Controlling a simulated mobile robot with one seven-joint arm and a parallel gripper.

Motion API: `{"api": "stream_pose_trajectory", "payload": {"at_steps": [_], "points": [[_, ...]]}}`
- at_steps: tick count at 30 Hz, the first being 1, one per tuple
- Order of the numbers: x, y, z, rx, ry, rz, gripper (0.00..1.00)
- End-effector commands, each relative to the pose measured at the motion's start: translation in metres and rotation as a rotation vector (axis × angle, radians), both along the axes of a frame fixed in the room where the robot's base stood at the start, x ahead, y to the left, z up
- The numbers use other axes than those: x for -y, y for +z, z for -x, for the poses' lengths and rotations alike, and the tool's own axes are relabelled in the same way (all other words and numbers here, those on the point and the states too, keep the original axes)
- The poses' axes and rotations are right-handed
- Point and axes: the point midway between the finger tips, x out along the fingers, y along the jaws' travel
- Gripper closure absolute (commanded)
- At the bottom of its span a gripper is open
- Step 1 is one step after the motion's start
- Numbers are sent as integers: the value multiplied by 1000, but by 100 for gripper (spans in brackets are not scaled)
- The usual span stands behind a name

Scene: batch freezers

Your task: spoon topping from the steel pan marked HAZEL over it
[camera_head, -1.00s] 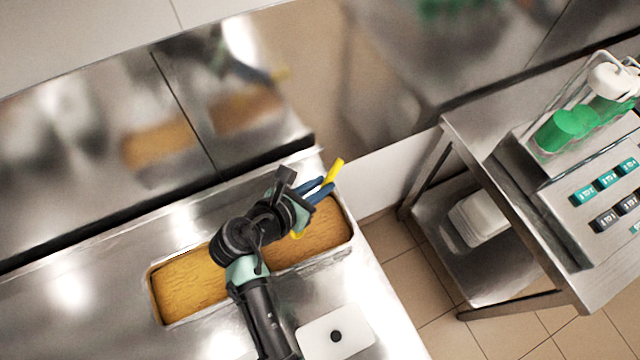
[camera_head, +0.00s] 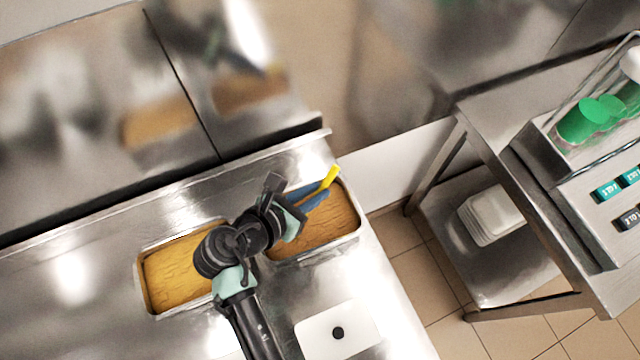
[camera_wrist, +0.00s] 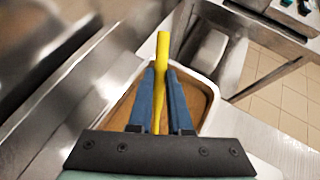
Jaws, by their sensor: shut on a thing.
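My gripper (camera_head: 318,193) has blue fingers shut on a yellow-handled tool (camera_head: 331,176). In the wrist view the yellow handle (camera_wrist: 163,50) stands between the blue fingertips (camera_wrist: 162,75) and runs back toward the palm. The tool's working end is hidden, so I cannot tell whether it carries anything. No HAZEL marking is readable in either view.
A white plate with a black knob (camera_head: 337,333) lies on the steel counter near the pan. To the right, a steel stand (camera_head: 480,120) holds green cups (camera_head: 585,120) and small labelled blocks (camera_head: 608,190). White containers (camera_head: 490,215) sit on its lower shelf. A steel wall rises behind the pan.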

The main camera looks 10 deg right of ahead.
Motion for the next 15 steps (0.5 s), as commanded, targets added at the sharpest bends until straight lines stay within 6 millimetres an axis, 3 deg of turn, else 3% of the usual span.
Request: {"api": "stream_pose_trajectory", "payload": {"at_steps": [15], "points": [[-27, -1, 26, 1, 3, -1, 100]]}}
